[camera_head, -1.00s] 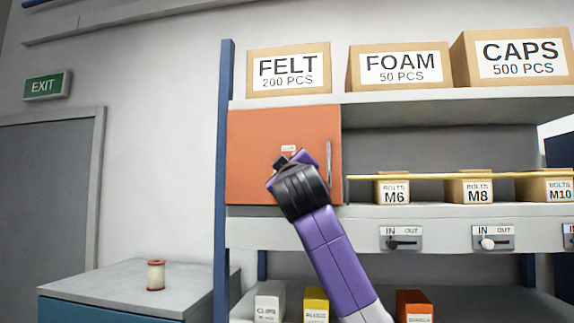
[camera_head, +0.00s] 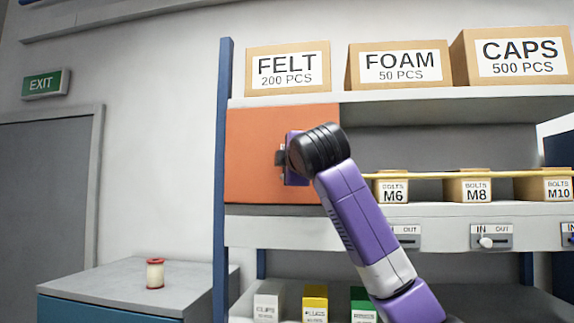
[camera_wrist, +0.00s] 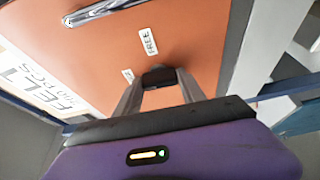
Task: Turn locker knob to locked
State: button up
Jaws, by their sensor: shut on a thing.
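The orange locker door (camera_head: 252,150) is closed in the shelf bay, left of the middle in the head view. It fills much of the wrist view (camera_wrist: 100,60). My gripper (camera_wrist: 160,82) is at the door, its two fingers shut on the dark locker knob (camera_wrist: 158,74). A small label reading FREE (camera_wrist: 148,42) is beside the knob, and a second small label (camera_wrist: 128,75) is on its other side. The door handle (camera_wrist: 100,12) shows at the top of the wrist view.
Boxes marked FELT (camera_head: 288,70), FOAM (camera_head: 400,68) and CAPS (camera_head: 515,60) stand on the top shelf. Bolt bins (camera_head: 468,187) sit behind a yellow rail to the right. A cabinet (camera_head: 110,290) with a spool (camera_head: 155,273) stands at lower left.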

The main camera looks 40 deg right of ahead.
dwell(0.5)
jog(key=o, duration=1.4)
jog(key=shift+c, duration=0.2)
jog(key=b+v, duration=0.3)
jog(key=v, duration=0.4)
jog(key=shift+s+a, duration=0.2)
jog(key=shift+s, duration=0.15)
